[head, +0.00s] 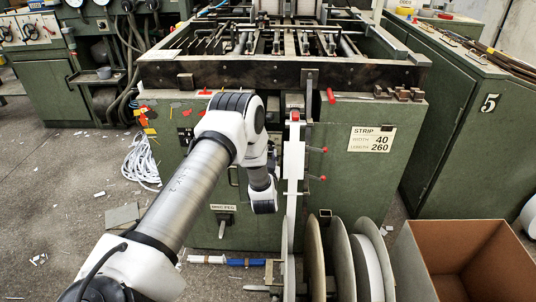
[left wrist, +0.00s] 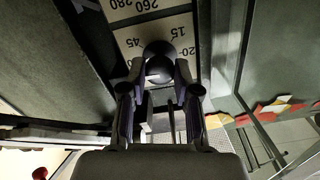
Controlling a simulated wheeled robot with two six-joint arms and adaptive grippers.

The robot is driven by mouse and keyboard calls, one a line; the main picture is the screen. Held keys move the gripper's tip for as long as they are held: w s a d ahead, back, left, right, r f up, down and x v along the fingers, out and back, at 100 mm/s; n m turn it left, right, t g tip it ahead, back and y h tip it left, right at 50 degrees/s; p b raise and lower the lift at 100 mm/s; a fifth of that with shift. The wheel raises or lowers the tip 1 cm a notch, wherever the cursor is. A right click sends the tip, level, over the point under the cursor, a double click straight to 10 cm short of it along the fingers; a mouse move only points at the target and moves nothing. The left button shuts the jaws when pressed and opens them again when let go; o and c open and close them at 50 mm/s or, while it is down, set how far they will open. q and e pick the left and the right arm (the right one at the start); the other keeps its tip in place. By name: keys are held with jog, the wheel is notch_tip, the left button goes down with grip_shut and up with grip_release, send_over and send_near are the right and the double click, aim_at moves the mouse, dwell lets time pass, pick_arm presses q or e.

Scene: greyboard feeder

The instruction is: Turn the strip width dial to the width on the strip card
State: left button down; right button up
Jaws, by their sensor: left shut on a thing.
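The strip card (head: 371,139) on the green cabinet front reads width 40 and length 260. In the left wrist view, a dark round dial knob (left wrist: 158,55) stands in front of a pale scale plate (left wrist: 128,42). My left gripper (left wrist: 160,78) is shut on this knob, with a finger on each side. The knob's pointer cannot be made out. In the head view, my left arm hides the dial and the gripper's fingertips. My right gripper is not in view.
Upright reels (head: 341,255) and an open cardboard box (head: 470,262) stand at the lower right. A narrow white strip (head: 293,165) runs down just right of my arm. Red-handled levers (head: 316,150) stick out beside it. Scraps lie on the floor at left.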

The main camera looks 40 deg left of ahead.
pick_arm(q)
jog(key=c, duration=0.8)
grip_release()
jog(key=shift+c, duration=0.2)
jog(key=v, duration=1.2)
jog(key=shift+f, duration=0.1)
